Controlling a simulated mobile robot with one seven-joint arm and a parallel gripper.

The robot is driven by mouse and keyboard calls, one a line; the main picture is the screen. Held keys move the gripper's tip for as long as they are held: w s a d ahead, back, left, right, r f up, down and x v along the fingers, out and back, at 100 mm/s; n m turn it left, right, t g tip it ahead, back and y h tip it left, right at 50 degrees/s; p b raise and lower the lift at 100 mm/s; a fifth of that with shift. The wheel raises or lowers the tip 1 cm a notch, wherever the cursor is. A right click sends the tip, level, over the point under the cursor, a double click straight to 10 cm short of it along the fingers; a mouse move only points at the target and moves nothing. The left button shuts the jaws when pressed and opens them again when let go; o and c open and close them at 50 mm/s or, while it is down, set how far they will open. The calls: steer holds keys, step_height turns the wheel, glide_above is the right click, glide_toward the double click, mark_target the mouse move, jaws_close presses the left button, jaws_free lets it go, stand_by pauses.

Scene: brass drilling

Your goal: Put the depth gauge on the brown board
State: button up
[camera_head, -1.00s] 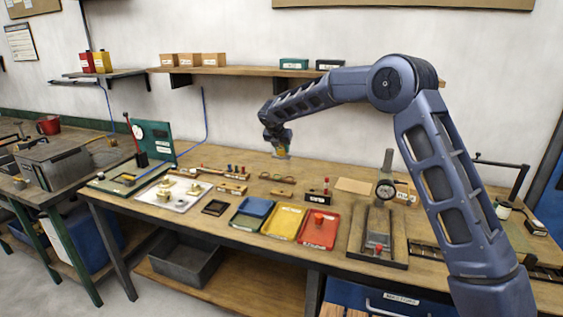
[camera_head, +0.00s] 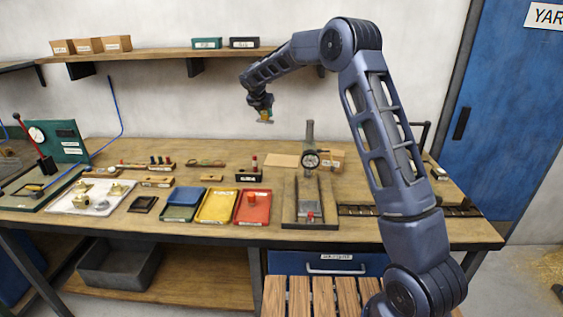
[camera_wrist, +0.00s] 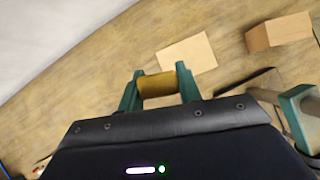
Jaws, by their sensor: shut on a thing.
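My gripper (camera_head: 264,112) is in the air in front of the wall, above the back of the bench. Its green fingers (camera_wrist: 160,88) are shut on a brass-yellow cylindrical piece, which looks to be the depth gauge (camera_wrist: 157,85). In the head view the held piece (camera_head: 266,117) is small, with a paler lower end; its underside is hidden in the wrist view. The brown board (camera_head: 283,160) is a flat tan rectangle at the back of the bench, below and slightly right of my gripper. It lies bare ahead of the fingers in the wrist view (camera_wrist: 187,53).
A small block with upright pegs (camera_head: 252,175) stands left of the board. Blue, yellow and red (camera_head: 253,207) trays lie in front. A shelf (camera_head: 165,60) runs along the wall.

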steer(key=w+d+m, duration=0.1)
steer(key=w+d, duration=0.2)
steer(key=d, duration=0.4)
glide_above(282, 160)
step_height(282, 160, down, 20)
steer(key=shift+r, duration=0.1)
stand_by(0.4)
steer(key=o, duration=1.2)
steer(key=shift+f+h, duration=0.2)
steer(key=shift+h, duration=0.1)
steer(key=v, duration=1.2)
steer(key=shift+w+d+r, duration=0.1)
steer(key=shift+w+r, duration=0.05)
steer(key=shift+r, duration=0.1)
